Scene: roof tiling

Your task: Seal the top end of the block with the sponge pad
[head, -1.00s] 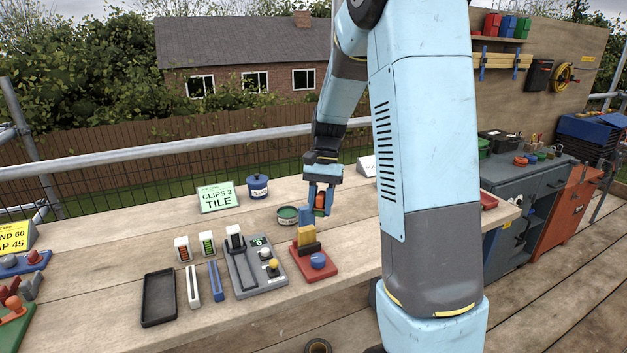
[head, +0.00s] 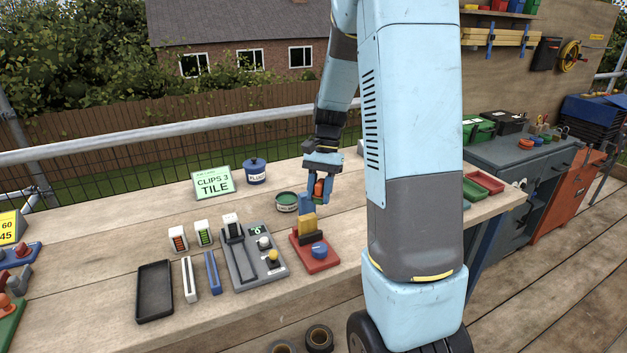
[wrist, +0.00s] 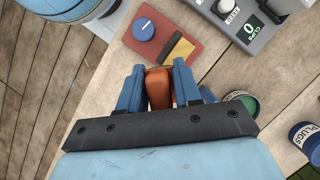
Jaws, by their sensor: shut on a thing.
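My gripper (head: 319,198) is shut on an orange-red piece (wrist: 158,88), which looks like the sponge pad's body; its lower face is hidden. It also shows between the blue fingers in the head view (head: 320,189). An open tin with green contents (head: 287,202) stands left of the gripper.
A grey counter unit (head: 252,270) stands left of the red base. White and blue strips and a black tray (head: 154,291) lie further left. A blue plugs tub (head: 255,171) and a tile sign (head: 213,184) stand behind. Bare bench lies between.

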